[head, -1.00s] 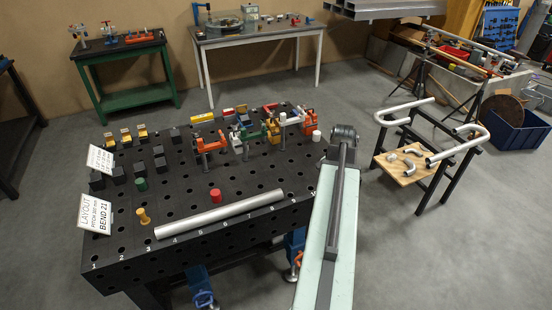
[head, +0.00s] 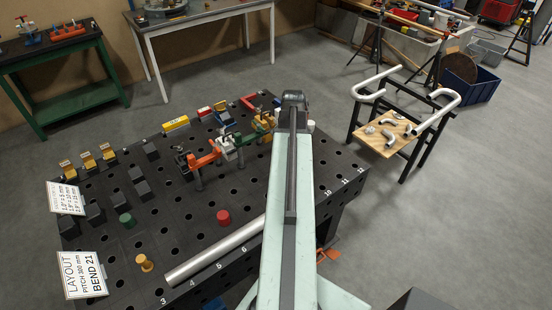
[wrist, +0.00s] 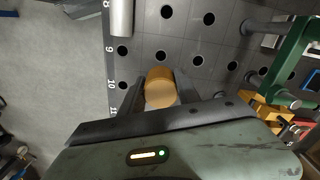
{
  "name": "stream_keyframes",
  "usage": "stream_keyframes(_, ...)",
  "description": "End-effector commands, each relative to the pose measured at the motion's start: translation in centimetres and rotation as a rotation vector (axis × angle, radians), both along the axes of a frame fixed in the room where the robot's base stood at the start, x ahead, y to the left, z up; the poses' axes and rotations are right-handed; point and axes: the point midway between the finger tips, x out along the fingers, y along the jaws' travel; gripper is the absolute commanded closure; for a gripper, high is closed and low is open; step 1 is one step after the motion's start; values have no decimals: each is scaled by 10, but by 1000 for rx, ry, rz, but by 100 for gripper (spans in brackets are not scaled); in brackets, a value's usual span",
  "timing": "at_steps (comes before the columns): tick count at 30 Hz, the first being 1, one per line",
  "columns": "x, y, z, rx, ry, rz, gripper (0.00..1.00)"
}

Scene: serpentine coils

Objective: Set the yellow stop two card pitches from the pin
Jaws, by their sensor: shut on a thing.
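In the wrist view my gripper (wrist: 160,96) is shut on the yellow stop (wrist: 160,88), an orange-yellow cylinder, over the bench top near numbers 10 and 11. I cannot tell whether its foot is in a hole. In the head view my arm hides the gripper and stop. A brass-yellow peg with a wide head (head: 145,263), perhaps the pin, stands near the bench's front left. A layout card (head: 82,275) beside it reads pitch 300 mm, bend 21. The black hole-patterned bench (head: 180,240) has numbers along its front edge.
A grey tube (head: 217,250) lies along the front edge; its end shows in the wrist view (wrist: 121,18). Red (head: 223,217) and green (head: 126,220) stops stand behind it. Clamps (head: 203,160) stand at the back, and a green one (wrist: 290,60) is right of my gripper.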

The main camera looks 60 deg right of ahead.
Motion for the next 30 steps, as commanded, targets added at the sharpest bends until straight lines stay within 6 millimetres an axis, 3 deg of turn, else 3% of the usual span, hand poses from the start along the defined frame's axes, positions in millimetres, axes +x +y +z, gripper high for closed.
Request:
stream_keyframes(6, 5, 3, -1, 0, 0, 12, 100)
stream_keyframes(13, 7, 4, -45, -1, 0, 140, 100)
stream_keyframes(22, 7, 4, -48, -1, 0, 172, 100)
stream_keyframes(30, 7, 5, -75, -1, 0, 172, 100)
